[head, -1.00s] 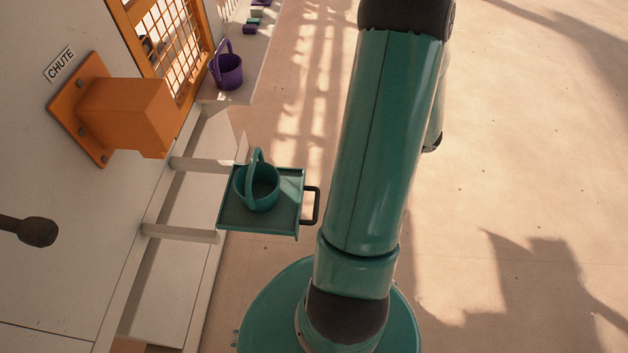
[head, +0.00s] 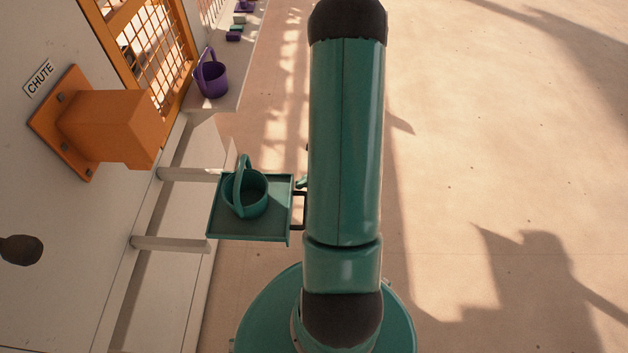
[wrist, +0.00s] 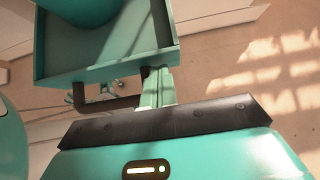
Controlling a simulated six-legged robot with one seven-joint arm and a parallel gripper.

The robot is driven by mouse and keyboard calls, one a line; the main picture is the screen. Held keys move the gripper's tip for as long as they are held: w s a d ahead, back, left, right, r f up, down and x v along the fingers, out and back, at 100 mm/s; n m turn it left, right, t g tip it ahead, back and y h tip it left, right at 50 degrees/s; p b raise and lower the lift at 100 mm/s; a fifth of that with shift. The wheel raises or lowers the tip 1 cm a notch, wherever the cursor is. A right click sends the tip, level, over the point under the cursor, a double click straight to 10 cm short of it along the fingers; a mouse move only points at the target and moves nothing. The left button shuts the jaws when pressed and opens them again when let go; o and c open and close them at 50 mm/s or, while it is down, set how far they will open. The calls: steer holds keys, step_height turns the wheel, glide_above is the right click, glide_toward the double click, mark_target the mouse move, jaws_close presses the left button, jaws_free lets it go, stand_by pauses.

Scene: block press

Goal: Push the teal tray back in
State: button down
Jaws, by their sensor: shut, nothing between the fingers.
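The teal tray (head: 272,220) sticks out from the white wall unit, with a teal bucket (head: 247,205) standing on it. Its dark handle (head: 299,225) is on the right side, partly hidden by my arm in the head view. In the wrist view the tray's front wall (wrist: 105,67) is close up, with the handle (wrist: 112,104) below it. My gripper (wrist: 159,84) is shut and empty, its fingertips at the front wall beside the handle. I cannot tell whether they touch. In the head view only a bit of the gripper (head: 301,183) shows past my arm.
A purple bucket (head: 211,79) stands on a white ledge above the tray. An orange chute (head: 110,125) juts from the wall at the left. The floor to the right is open.

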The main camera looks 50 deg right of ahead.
steer(key=shift+w+a, duration=0.1)
stand_by(0.3)
steer(key=w+a, duration=0.4)
steer(key=w, duration=0.1)
steer(key=w+a, duration=0.4)
steer(key=w, duration=0.2)
steer(key=w+a, duration=0.4)
steer(key=w, duration=0.1)
steer(key=shift+w+a, duration=0.15)
steer(key=shift+a, duration=0.15)
steer(key=shift+w+a, duration=0.25)
